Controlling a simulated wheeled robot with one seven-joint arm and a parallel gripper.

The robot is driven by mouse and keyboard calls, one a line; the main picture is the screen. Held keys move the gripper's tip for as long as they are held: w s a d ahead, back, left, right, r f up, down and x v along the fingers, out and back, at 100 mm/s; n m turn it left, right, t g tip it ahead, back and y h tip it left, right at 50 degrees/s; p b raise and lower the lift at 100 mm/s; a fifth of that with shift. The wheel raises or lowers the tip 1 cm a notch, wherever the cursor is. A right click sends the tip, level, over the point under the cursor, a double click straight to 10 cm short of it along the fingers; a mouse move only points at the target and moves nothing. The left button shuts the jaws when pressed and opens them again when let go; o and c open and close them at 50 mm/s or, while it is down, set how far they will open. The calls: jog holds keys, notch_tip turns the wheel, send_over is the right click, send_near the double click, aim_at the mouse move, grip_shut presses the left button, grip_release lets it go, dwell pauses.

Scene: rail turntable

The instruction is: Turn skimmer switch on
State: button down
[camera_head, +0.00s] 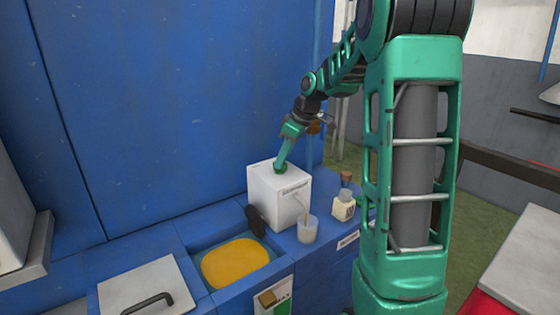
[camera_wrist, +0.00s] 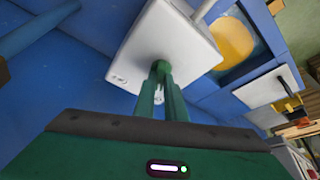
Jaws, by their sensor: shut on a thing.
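A white box (camera_head: 272,205) with dark lettering on its front stands on the blue counter. It also shows in the wrist view (camera_wrist: 185,32). My gripper (camera_head: 281,167) reaches down onto the top of this box. In the wrist view the two green fingers (camera_wrist: 161,70) are together at the middle of the box's face. They are shut on a small part there, taken to be the skimmer switch. The fingers hide nearly all of it, so its position, on or off, cannot be told.
A basin of orange liquid (camera_head: 236,263) lies in front of the box, with a black piece (camera_head: 255,220) between. A cup with a stick (camera_head: 308,229) and a corked bottle (camera_head: 344,205) stand to the right. A grey lid (camera_head: 160,285) is at the lower left. A blue wall (camera_head: 180,110) rises behind.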

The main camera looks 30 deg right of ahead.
jog(key=shift+w, duration=0.1)
dwell(0.3)
jog(key=c, duration=1.8)
grip_release()
jog(key=shift+d+r, duration=0.1)
jog(key=v, duration=1)
jog(key=shift+r, duration=0.25)
jog(key=s+a+f+m+g, duration=0.1)
jog(key=s+f+m, duration=0.3)
jog(key=s, duration=0.7)
jog(key=s+a+f+m+g+h, duration=0.1)
jog(key=s+a+f+m, duration=0.2)
jog(key=s, duration=0.8)
jog(key=s+a+f+m+g+h, duration=0.1)
jog(key=s+f+m, duration=0.4)
jog(key=s, duration=0.6)
jog(key=shift+a+f+m+g, duration=0.4)
jog(key=shift+a+f+g, duration=0.1)
jog(key=shift+a+f, duration=0.7)
